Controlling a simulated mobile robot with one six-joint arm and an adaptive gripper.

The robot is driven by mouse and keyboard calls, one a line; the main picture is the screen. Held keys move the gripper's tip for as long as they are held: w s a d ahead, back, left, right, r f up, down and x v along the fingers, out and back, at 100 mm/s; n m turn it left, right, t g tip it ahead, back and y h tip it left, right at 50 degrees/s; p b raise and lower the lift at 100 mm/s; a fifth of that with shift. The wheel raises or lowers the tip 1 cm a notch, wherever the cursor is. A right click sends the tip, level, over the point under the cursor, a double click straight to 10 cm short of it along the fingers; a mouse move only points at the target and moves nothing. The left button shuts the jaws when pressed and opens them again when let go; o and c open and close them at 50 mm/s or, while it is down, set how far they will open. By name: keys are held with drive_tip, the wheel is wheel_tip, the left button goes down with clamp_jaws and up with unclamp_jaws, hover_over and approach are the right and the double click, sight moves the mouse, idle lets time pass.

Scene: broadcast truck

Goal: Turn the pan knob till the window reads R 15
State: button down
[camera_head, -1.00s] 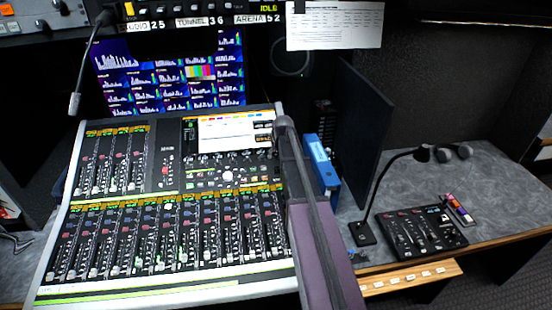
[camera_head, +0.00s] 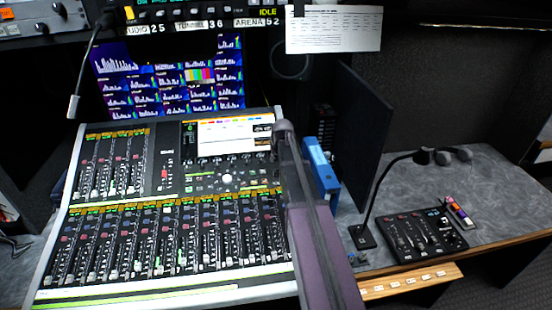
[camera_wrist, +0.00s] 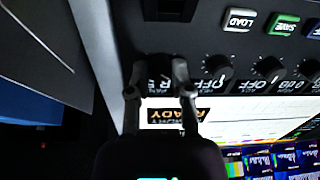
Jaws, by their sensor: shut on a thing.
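My gripper (camera_wrist: 157,90) shows in the wrist view with its two dark fingers on either side of a dark knob on the console panel. The fingers are shut on this knob, which is mostly hidden between them, and its label is only partly visible. A small dark window (camera_wrist: 170,10) sits above the knob at the top edge; I cannot read it. An amber READY display (camera_wrist: 182,115) lies just below the fingers. In the head view, my arm reaches the right side of the mixing console (camera_head: 160,290), and the gripper and knob are hidden.
More knobs (camera_wrist: 217,68) marked OFF stand right of the gripper, with LOAD (camera_wrist: 239,20) and SAVE (camera_wrist: 283,24) buttons above. A blue binder (camera_head: 320,165) stands close right of my arm.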

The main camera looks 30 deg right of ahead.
drive_tip(key=m, duration=0.6)
drive_tip(key=shift+s, duration=0.1)
drive_tip(key=m, duration=0.5)
drive_tip(key=shift+m, duration=0.3)
idle(0.3)
drive_tip(key=c, duration=0.5)
unclamp_jaws()
drive_tip(key=shift+f, duration=0.1)
